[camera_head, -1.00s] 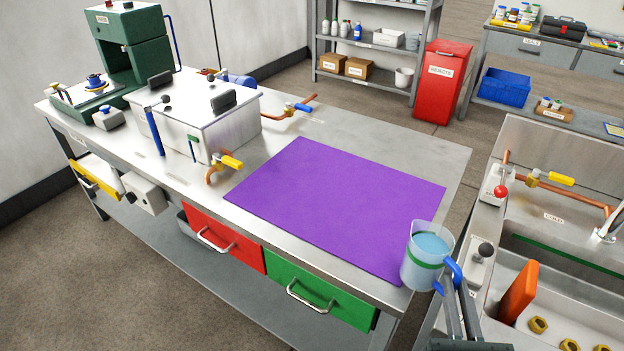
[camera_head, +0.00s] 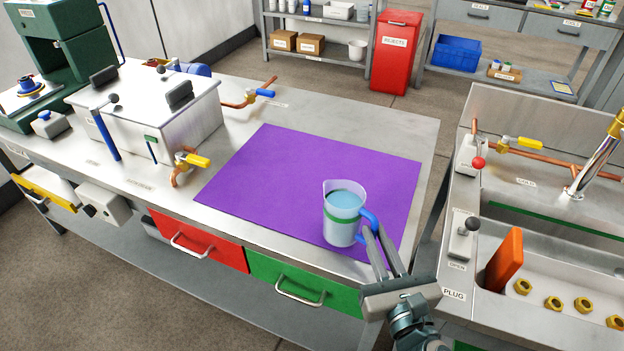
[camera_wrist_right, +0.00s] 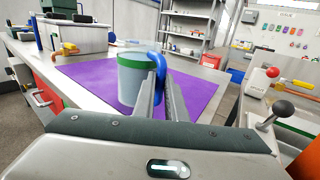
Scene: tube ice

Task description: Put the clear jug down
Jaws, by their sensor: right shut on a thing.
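The clear jug (camera_head: 342,222) has a green band and a blue handle (camera_head: 369,218), and holds light blue liquid. It is upright over the front right part of the purple mat (camera_head: 285,185). I cannot tell whether its base touches the mat. My right gripper (camera_head: 371,232) is shut on the jug's blue handle, reaching in from the front right. In the right wrist view the jug (camera_wrist_right: 131,80) stands just left of the fingers, over the mat (camera_wrist_right: 85,73). My left gripper is not in view.
A white lidded tank (camera_head: 150,110) and a copper pipe with a yellow valve handle (camera_head: 198,160) stand left of the mat. A sink unit with an orange block (camera_head: 503,260) is at right, across a gap. Most of the mat is bare.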

